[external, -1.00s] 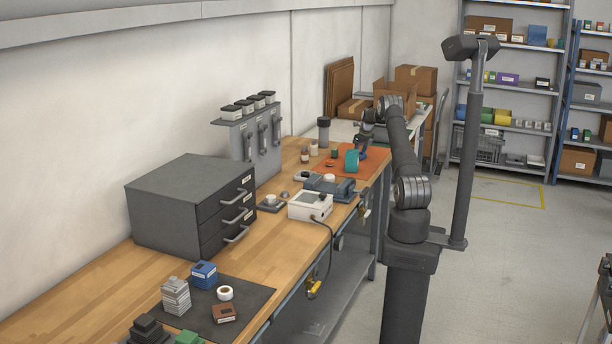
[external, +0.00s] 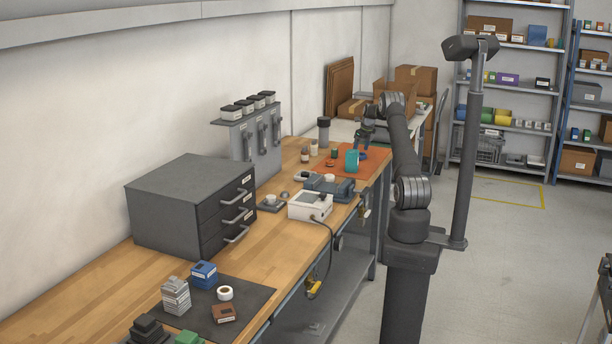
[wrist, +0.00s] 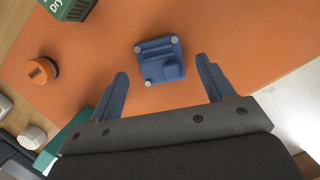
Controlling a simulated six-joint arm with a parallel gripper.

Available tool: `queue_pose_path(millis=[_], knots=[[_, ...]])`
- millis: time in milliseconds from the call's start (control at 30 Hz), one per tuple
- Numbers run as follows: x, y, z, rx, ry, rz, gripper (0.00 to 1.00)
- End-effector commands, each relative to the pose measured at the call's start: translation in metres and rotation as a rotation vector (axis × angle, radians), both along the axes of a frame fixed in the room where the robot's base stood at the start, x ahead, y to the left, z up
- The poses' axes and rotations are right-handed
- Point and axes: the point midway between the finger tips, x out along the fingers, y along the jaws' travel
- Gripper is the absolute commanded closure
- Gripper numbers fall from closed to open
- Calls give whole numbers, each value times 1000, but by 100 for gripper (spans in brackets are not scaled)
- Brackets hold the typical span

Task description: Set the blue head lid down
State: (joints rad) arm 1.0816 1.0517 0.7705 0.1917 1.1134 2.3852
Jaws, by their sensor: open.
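The blue head lid (wrist: 160,61) lies on the orange mat (wrist: 100,75) in the wrist view. It is a squarish blue plate with a raised block and pale round corner studs. My gripper (wrist: 164,80) is open, with its two dark blue-grey fingers apart on either side below the lid in the picture. The lid sits beyond the fingertips and no contact shows. In the external view my gripper (external: 366,138) is over the far end of the bench, above the orange mat (external: 340,165); the lid is small there and partly hidden.
An orange knob-like part (wrist: 42,71) and a dark green box (wrist: 68,8) lie left of the lid. A teal part (wrist: 46,158) is at lower left; in the external view a teal cylinder (external: 352,161) stands on the mat. The mat right of the lid is clear.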

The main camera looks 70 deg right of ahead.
Motion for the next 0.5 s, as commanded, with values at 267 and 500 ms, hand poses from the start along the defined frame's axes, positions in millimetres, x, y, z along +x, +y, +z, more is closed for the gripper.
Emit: queue_pose_path(millis=[267, 500], knots=[[-15, 6, 60, -3, -1, -1, 26], [-23, 9, 86, -1, -1, -1, 26]])
